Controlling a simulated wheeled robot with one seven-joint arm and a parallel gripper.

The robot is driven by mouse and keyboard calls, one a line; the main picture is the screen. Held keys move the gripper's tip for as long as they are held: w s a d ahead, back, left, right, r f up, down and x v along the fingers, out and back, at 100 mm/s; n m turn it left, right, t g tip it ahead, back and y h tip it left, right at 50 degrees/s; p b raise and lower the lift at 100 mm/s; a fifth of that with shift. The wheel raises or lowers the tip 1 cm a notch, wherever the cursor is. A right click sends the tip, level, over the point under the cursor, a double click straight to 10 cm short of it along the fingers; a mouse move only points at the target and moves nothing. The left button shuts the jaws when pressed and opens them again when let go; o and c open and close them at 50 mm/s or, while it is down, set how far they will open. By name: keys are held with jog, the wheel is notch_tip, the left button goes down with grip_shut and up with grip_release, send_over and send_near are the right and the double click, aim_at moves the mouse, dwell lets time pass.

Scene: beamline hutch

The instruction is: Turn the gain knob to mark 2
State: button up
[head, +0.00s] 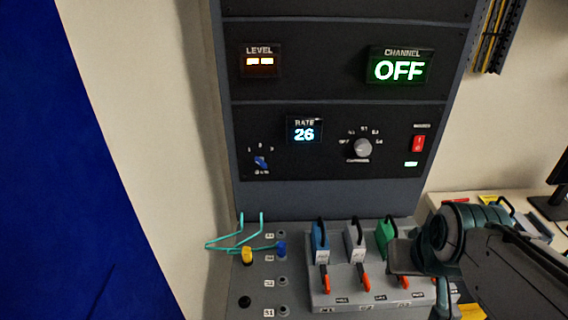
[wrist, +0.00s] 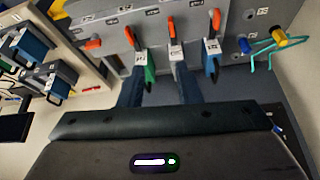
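The gain knob (head: 261,162) is a small blue knob at the lower left of the dark rack panel in the head view. Marks 1, 2 and 3 are spread in an arc above it, with its label below. Its pointer is too small to read surely. My gripper (wrist: 160,78) shows in the wrist view with two dark fingers apart and nothing between them. It is over the row of plug modules at the lower right, well away from the knob.
The channel knob (head: 363,148) and red rocker switch (head: 418,143) are right of the gain knob. Blue, grey and green modules (head: 387,236) with orange levers stand on the sloped desk. Teal cables (head: 236,246) loop up below the gain knob.

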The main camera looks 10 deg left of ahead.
jog(key=w+a+f+n+t+y+b, duration=0.2)
jog(key=w+a+f+n+t+b, duration=0.15)
jog(key=w+a, duration=0.4)
jog(key=n+t+y+b, duration=0.8)
jog(key=n+t, duration=0.2)
jog(key=n, duration=0.1)
send_near(261, 165)
jog(key=p+x, duration=0.3)
jog(key=x, duration=0.6)
jog(key=shift+w+a+r, duration=0.1)
jog(key=shift+w+r, duration=0.05)
grip_shut()
